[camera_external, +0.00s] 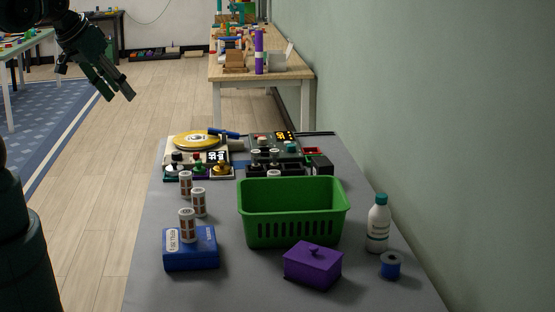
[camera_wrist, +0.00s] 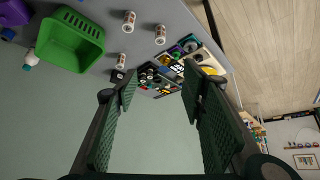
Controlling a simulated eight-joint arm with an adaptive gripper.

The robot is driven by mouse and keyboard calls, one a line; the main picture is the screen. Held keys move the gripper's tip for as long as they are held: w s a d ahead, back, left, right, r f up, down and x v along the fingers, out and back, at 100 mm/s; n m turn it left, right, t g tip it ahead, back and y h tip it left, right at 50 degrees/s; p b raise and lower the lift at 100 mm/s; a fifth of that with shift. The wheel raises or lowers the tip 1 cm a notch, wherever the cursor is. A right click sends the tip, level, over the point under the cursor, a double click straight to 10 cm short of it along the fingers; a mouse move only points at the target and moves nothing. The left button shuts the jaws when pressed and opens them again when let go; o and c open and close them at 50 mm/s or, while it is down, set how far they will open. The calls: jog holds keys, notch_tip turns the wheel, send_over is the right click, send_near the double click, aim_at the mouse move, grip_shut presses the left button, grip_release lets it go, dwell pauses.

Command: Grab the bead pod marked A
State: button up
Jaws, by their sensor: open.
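Several bead pods, white-capped cylinders with brown markings, stand on the grey table (camera_external: 160,285). One pod (camera_external: 185,184) is at the left edge, another pod (camera_external: 198,202) is just nearer, and a third pod (camera_external: 187,226) stands on the blue box (camera_external: 192,250). Another pod (camera_external: 273,176) is partly hidden behind the green basket. The wrist view shows pods near the top (camera_wrist: 128,18), (camera_wrist: 160,34) and beside the basket (camera_wrist: 121,60). The letters are too small to read, so I cannot tell which is A. My gripper (camera_external: 117,92) is open and empty, high left of the table; its fingers (camera_wrist: 160,85) frame the wrist view.
The green basket (camera_external: 292,210) stands mid-table. A purple lidded box (camera_external: 313,265), white bottle (camera_external: 378,225) and blue spool (camera_external: 390,265) are at the right front. A black rack (camera_external: 285,169) and a yellow-disc device (camera_external: 197,140) crowd the back. A wall borders the right side.

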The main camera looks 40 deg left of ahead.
jog(key=shift+w, duration=0.1)
jog(key=m+g+b, duration=0.2)
jog(key=m+g, duration=0.5)
jog(key=m, duration=1)
send_over(198, 190)
notch_tip(198, 190, down, 24)
jog(key=shift+a+r, duration=0.1)
jog(key=shift+f+m, duration=0.3)
jog(key=shift+f, duration=0.35)
jog(key=shift+f, duration=0.1)
jog(key=shift+f, duration=1.2)
jog(key=shift+f, duration=0.1)
jog(key=shift+f+b, duration=0.8)
jog(key=shift+f, duration=1.7)
